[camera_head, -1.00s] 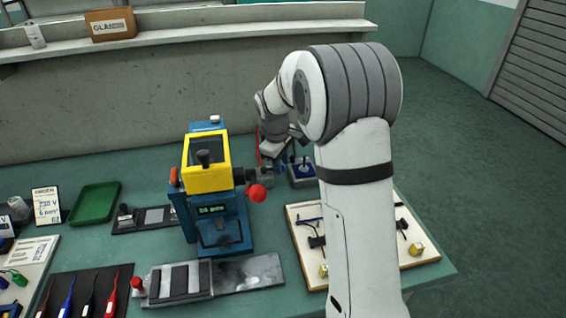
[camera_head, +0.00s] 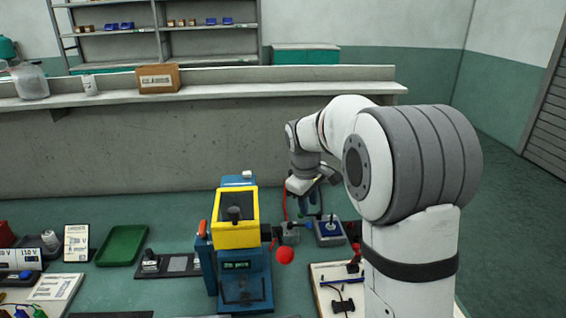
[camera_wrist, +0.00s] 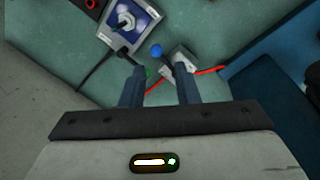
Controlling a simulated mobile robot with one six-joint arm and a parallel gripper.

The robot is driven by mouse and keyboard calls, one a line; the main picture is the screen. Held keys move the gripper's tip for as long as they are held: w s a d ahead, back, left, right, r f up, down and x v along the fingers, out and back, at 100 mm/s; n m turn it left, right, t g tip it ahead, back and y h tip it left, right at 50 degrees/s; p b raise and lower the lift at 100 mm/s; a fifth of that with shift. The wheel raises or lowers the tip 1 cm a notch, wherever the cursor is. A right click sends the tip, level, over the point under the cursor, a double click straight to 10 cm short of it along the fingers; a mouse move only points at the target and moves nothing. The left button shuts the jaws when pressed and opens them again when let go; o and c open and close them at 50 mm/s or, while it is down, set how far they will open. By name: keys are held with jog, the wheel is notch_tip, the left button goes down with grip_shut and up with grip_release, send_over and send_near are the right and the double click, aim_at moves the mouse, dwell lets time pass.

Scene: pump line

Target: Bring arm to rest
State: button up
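My gripper (camera_head: 312,196) hangs from the bent arm above the green table, to the right of the blue and yellow press. In the wrist view my gripper (camera_wrist: 159,72) has its two dark fingers apart, with nothing held between them. Beyond the fingertips a small grey box (camera_wrist: 181,62) with a red cable and a blue ball-topped lever (camera_wrist: 156,50) show on the table. A blue-topped switch box (camera_wrist: 128,22) lies up and left of the fingers. The arm's large grey and white joint fills the right side of the head view.
The press (camera_head: 236,240) has a red ball (camera_head: 284,256) on its right side. A white board (camera_head: 325,272) with small parts lies partly behind my arm. A green tray (camera_head: 121,246) is at left. A low concrete wall (camera_head: 140,150) stands behind the table, with a cardboard box (camera_head: 158,79) on its ledge.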

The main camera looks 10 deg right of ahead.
jog(key=s+r+m+p, duration=0.2)
jog(key=s+r+m, duration=0.1)
jog(key=s, duration=1.1)
jog(key=s+d+r+m+t+y+p, duration=0.1)
jog(key=s+r+m+p, duration=0.2)
jog(key=s, duration=1.2)
jog(key=m, duration=0.2)
jog(key=shift+m+p, duration=0.35)
jog(key=shift+m, duration=0.05)
jog(key=shift+o, duration=0.4)
